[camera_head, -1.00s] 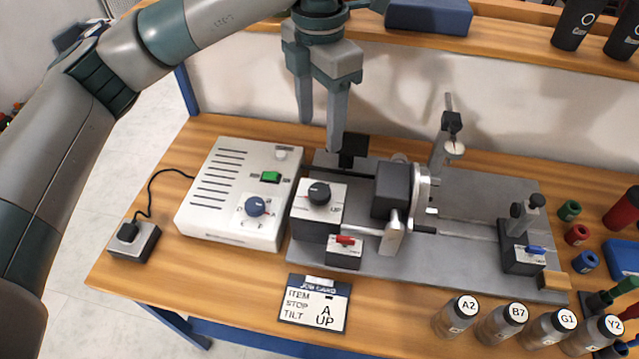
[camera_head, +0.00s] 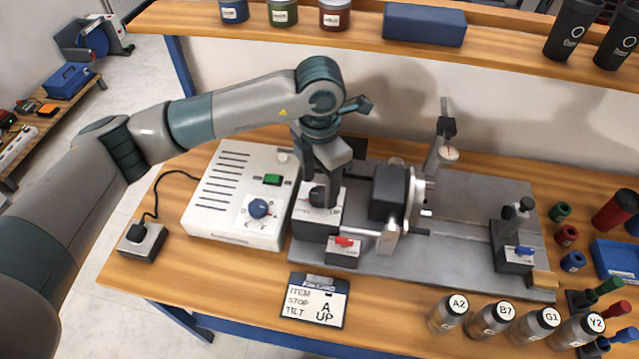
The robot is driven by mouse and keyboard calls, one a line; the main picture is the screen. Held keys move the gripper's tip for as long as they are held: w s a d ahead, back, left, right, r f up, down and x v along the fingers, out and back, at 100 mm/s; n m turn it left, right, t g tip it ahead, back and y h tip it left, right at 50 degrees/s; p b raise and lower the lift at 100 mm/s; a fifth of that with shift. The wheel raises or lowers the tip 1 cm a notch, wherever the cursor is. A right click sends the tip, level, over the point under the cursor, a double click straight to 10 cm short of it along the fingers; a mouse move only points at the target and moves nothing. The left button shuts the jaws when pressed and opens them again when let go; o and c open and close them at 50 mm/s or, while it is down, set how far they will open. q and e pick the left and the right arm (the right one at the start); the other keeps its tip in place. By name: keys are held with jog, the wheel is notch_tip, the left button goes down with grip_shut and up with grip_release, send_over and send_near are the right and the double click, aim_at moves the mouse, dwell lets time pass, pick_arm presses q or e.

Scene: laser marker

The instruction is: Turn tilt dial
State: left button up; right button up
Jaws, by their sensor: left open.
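A dark dial (camera_head: 316,198) sits on the white top of a small black-sided box (camera_head: 316,228) at the left end of the grey machine plate. My left gripper (camera_head: 321,190) points down right over this dial, with its fingers open and at or around it. The fingers partly cover the dial, and I cannot tell whether they touch it. A job card (camera_head: 315,300) on the table reads item A2 or A, stop, tilt UP; its small print is hard to read.
A white control box (camera_head: 222,215) with a blue knob (camera_head: 258,208) and a green switch stands left of the dial. A black block (camera_head: 388,192) and round chuck are close on the right. Labelled jars (camera_head: 448,313) stand at the front right.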

aim_at(316, 196)
pick_arm(q)
jog(key=shift+f, duration=1.2)
jog(key=c, duration=1.1)
jog(key=shift+o, duration=0.2)
